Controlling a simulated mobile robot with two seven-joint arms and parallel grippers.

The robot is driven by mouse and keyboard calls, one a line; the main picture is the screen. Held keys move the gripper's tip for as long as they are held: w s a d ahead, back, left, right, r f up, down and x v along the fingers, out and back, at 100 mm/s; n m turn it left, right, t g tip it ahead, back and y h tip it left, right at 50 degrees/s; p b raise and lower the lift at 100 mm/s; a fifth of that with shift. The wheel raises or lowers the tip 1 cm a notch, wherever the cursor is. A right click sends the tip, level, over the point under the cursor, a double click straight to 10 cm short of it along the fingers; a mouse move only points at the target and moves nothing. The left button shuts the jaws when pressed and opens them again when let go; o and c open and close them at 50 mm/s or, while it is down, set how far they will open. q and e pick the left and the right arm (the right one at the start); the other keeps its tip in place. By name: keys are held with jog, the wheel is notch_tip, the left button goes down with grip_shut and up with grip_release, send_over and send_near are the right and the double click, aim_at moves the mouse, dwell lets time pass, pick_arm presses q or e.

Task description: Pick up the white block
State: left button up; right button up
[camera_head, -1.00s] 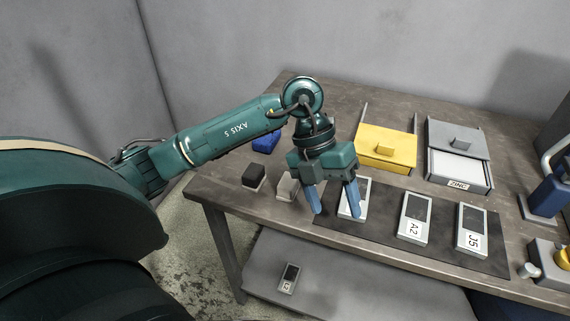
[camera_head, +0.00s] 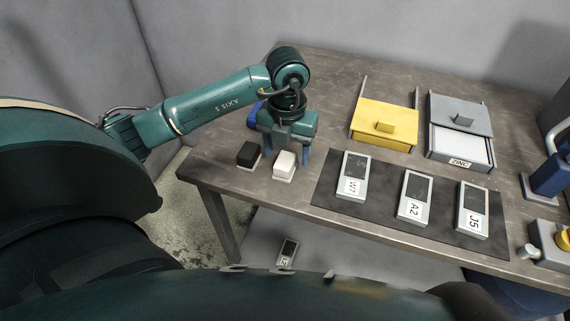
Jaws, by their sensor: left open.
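The white block (camera_head: 285,163) sits on the table near its left front edge, just right of a black block (camera_head: 248,153). My left gripper (camera_head: 287,160) is open, with its blue fingers pointing down behind and to either side of the white block. The left finger is partly hidden between the two blocks. I cannot tell whether the fingers touch the white block. My right gripper is not in view.
A blue object (camera_head: 254,115) is partly hidden behind my left gripper. A dark mat (camera_head: 384,207) to the right holds three labelled devices. A yellow box (camera_head: 384,128) and a grey box marked ZINC (camera_head: 460,125) stand behind it. Blue equipment (camera_head: 547,180) is at far right.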

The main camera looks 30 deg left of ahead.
aim_at(285, 160)
pick_arm(q)
jog(key=f, duration=0.4)
jog(key=shift+a+f, duration=0.15)
jog(key=shift+a, duration=0.15)
jog(key=shift+c, duration=0.3)
jog(key=c, duration=1)
notch_tip(285, 160, up, 10)
jog(key=shift+r, duration=0.1)
jog(key=shift+c, duration=0.2)
jog(key=o, duration=0.5)
jog(key=c, duration=0.4)
